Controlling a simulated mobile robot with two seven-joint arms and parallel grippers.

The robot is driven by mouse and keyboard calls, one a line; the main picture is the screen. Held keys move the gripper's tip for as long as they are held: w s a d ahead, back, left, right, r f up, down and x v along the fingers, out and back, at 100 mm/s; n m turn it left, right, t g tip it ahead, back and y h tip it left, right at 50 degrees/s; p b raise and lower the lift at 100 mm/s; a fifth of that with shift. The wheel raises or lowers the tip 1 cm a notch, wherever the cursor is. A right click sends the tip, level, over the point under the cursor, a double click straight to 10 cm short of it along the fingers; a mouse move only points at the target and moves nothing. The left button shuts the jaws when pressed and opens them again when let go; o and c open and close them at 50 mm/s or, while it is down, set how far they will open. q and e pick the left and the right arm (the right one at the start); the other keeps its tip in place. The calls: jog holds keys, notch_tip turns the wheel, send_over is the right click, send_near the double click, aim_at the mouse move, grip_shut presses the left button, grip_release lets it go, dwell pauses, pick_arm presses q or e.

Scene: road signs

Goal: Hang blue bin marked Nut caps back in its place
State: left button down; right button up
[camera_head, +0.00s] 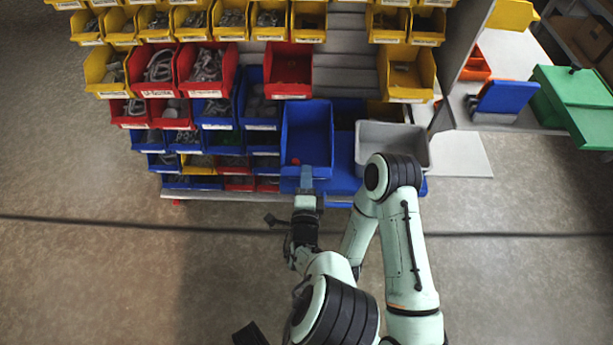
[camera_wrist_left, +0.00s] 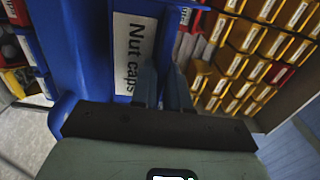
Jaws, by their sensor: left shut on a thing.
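The blue bin marked Nut caps (camera_head: 306,130) is at the lower middle of the rack in the head view and looks empty from above except for a small red spot near its front. My left gripper (camera_head: 306,183) is shut on its front edge. In the wrist view the white Nut caps label (camera_wrist_left: 133,55) lies beside the fingers (camera_wrist_left: 163,85) of my left gripper. The bin's back end is by the rack, between a red bin above and the lower blue bins; I cannot tell whether it hangs on the rack. My right gripper is not in view.
The rack holds rows of yellow, red and blue bins. A large red bin (camera_head: 288,72) sits just above the held bin. A grey bin (camera_head: 392,146) stands to its right, and filled blue bins (camera_head: 259,110) are to its left. Bare slats (camera_head: 345,75) show at upper right.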

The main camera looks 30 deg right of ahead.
pick_arm(q)
jog(key=shift+s, duration=0.1)
jog(key=p+v, duration=0.2)
jog(key=v, duration=1)
jog(key=shift+w+a, duration=0.1)
jog(key=shift+w, duration=0.1)
dwell(1.0)
